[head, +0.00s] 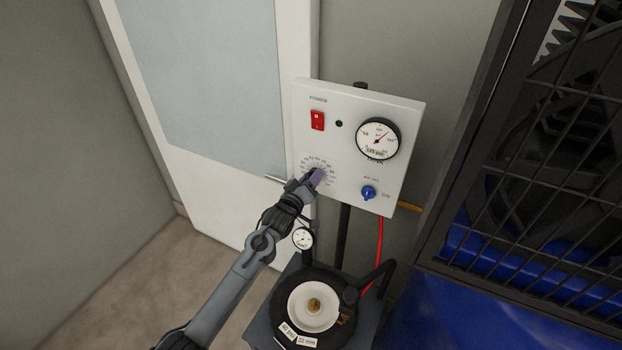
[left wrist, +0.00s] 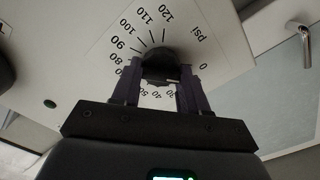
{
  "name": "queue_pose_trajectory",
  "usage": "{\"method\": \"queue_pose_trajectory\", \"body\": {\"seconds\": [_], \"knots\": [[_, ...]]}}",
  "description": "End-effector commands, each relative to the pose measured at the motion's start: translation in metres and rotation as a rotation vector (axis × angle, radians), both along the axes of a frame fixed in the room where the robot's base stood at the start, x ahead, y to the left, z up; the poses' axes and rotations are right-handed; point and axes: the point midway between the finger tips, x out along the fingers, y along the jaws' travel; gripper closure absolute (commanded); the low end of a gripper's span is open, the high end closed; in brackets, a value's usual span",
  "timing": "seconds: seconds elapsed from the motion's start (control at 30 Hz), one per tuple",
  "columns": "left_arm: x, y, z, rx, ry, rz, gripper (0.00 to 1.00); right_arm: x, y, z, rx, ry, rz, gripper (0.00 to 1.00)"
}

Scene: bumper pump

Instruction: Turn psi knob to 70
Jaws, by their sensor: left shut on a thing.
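The dark psi knob (left wrist: 160,66) sits at the centre of a printed dial on the white control panel (head: 346,95). In the left wrist view the dial numbers show around it, with 120, 110, 100, 90 and 80 on one side and 0 on the other. My left gripper (left wrist: 160,90) is shut on the knob, one finger on each side. In the head view my left gripper (head: 318,178) covers most of the knob and part of the dial. Which value the knob points to cannot be told. My right gripper is not in view.
The panel also carries a red power switch (head: 317,120), a round gauge (head: 378,139) and a blue air knob (head: 369,193). Below stand a small gauge (head: 302,239) and a round black-and-white device (head: 312,306). A black cage (head: 530,180) stands at the right.

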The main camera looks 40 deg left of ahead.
Motion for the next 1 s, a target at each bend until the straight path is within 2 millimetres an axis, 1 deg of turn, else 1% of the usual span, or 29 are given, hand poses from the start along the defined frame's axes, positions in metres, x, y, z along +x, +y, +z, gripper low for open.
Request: {"method": "queue_pose_trajectory", "body": {"seconds": [0.27,1.0], "knots": [[0.0002,0.0,0.0018,0.209,0.043,0.001,0.87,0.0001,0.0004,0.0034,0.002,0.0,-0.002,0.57],[0.0009,-0.0026,0.002,0.899,0.187,0.001,0.87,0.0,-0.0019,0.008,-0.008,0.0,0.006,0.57]]}}
